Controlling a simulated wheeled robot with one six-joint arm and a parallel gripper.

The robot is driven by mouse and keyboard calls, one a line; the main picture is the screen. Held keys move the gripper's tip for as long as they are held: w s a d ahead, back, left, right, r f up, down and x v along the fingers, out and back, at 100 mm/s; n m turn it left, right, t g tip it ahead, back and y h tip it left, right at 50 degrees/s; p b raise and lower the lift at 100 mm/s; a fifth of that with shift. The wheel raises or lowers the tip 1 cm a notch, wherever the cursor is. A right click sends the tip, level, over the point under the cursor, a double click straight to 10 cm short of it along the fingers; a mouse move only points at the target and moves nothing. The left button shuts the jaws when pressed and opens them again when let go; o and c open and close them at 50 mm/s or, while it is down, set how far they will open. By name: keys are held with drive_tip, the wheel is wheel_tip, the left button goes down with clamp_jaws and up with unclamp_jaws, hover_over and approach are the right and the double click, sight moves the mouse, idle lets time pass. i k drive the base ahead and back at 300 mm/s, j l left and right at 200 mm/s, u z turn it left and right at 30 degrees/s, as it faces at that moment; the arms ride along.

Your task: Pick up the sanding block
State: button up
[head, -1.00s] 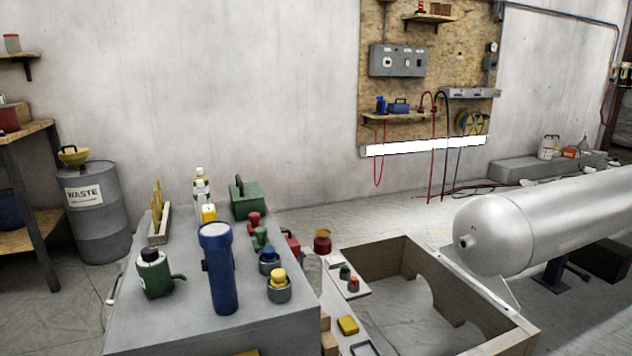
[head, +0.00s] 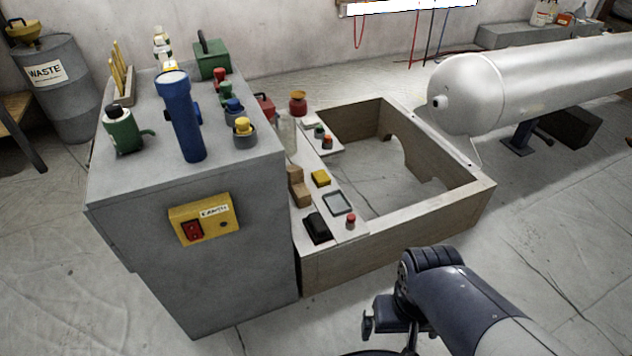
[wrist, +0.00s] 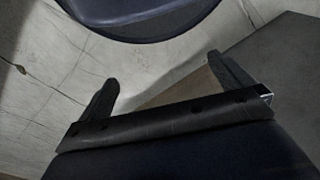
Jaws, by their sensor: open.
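No block is plainly marked as the sanding block. In the head view, small blocks lie on the pale board along the wooden frame's left side: a black block (head: 317,227) at the near end, a yellow block (head: 320,178) and tan wooden blocks (head: 297,190). I cannot tell for sure which is the sanding block. My gripper (wrist: 165,88) is open in the wrist view, its two dark fingers apart with nothing between them. The wrist view shows floor and part of a wooden edge, but none of these blocks. My arm is at the lower right of the head view, apart from the board.
A grey cabinet (head: 215,270) with a blue flashlight (head: 182,115) and several bottles stands left of the board. The wooden frame (head: 400,240) is open in the middle. A silver tank (head: 530,85) lies behind right. Floor at the front is clear.

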sight(319, 232)
drive_tip(key=i+l+u, duration=0.45)
drive_tip(key=u, duration=0.25)
drive_tip(key=i+l+u, duration=0.1)
drive_tip(key=l+u, duration=0.2)
drive_tip(key=l, duration=0.15)
drive_tip(key=i+l+u, duration=0.1)
drive_tip(key=l+u, duration=0.25)
